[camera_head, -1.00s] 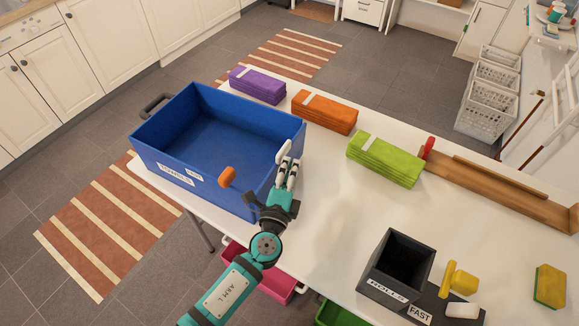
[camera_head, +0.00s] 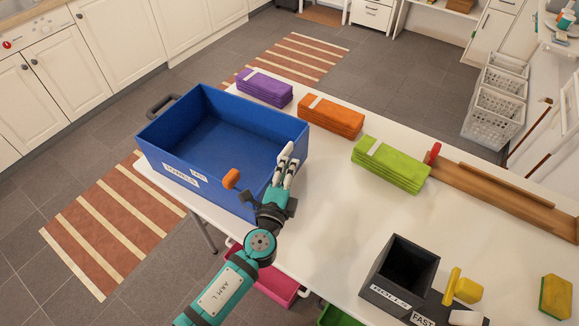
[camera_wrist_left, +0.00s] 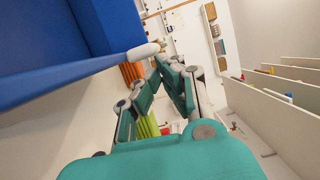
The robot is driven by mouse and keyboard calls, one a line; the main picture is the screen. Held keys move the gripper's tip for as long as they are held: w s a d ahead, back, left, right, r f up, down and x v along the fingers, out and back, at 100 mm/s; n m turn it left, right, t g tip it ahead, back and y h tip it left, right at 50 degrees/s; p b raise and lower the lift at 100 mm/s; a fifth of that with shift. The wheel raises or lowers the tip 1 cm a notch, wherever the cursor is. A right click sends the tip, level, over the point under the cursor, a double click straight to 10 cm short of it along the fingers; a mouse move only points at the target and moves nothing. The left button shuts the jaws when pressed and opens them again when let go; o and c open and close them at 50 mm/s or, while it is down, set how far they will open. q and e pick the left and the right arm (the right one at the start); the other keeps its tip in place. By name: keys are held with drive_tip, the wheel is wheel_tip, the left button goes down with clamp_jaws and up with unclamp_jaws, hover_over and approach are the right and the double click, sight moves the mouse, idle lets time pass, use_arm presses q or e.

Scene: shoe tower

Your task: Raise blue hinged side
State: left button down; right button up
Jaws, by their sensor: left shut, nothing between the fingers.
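The open blue box (camera_head: 185,165) stands on the left of the white table, with labels on its near wall. Its right side (camera_head: 266,180) stands upright, partly hidden by my left gripper (camera_head: 288,170). That gripper is shut and empty, just outside the right side and close to its rim. I cannot tell whether it touches. A white rounded tab shows at the rim beside the fingers. In the left wrist view the blue wall (camera_wrist_left: 70,80) fills the upper left, with the white tab (camera_wrist_left: 143,51) at its edge, near the gripper (camera_wrist_left: 170,65). My right gripper is not in view.
Purple (camera_head: 264,88), orange (camera_head: 331,116) and green (camera_head: 390,165) towel stacks lie right of the box. A wooden rail (camera_head: 500,195), a black bin (camera_head: 400,270) and yellow items stand farther right. The table between gripper and bin is clear.

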use_arm(q)
drive_tip(key=v, duration=1.2)
